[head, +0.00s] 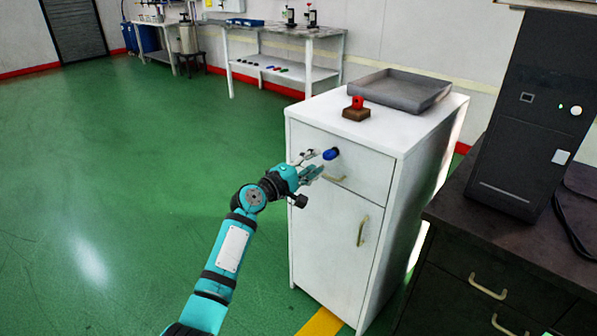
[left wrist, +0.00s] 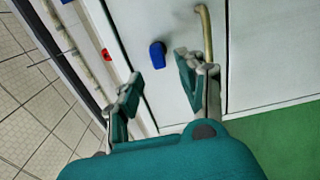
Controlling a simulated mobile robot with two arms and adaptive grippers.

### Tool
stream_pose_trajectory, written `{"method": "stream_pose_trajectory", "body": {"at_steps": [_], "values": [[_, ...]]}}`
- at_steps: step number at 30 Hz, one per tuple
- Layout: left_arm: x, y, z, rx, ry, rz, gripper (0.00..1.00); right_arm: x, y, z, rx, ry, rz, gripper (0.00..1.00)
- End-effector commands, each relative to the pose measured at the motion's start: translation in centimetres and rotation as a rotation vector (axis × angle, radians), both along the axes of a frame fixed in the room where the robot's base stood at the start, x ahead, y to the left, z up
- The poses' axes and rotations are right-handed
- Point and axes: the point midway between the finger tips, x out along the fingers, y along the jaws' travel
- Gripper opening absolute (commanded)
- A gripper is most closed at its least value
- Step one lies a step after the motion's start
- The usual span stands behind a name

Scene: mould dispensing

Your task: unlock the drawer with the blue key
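The blue key (head: 330,154) sits at the upper front of the white cabinet's drawer (head: 360,168), standing out from its face; the lock behind it is hidden. My left gripper (head: 314,163) is just in front of the drawer, close to the key. In the left wrist view the blue key (left wrist: 157,55) shows beyond and between the two fingertips of my left gripper (left wrist: 158,76). The fingers are spread and hold nothing; there is a gap between them and the key. The drawer's brass handle (left wrist: 206,35) is right beside one finger. My right gripper is not in view.
A red key-like piece (head: 357,102) stands in a small wooden block (head: 356,113) on the cabinet top, in front of a grey tray (head: 400,88). A cupboard door with a handle (head: 361,230) is below the drawer. A dark desk (head: 510,255) stands at right. Green floor lies open at left.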

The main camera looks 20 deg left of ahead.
Motion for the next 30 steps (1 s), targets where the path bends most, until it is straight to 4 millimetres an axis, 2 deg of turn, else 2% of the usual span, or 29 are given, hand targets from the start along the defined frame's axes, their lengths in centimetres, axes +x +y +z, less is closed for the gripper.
{"method": "stream_pose_trajectory", "body": {"at_steps": [3,10,15,27,30], "values": [[-2.6,1.0,-0.2,0.004,0.001,0.001,0.39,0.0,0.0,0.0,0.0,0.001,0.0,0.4],[-5.5,2.0,-0.1,0.001,0.002,0.001,0.39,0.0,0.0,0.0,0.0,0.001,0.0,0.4],[-6.0,2.2,0.0,0.0,0.001,0.0,0.39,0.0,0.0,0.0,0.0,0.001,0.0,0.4],[-6.0,2.2,0.0,0.0,0.001,0.0,0.39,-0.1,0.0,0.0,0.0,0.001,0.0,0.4],[-6.3,1.9,-1.1,0.023,0.016,-0.004,0.39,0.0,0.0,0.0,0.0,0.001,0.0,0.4]]}}
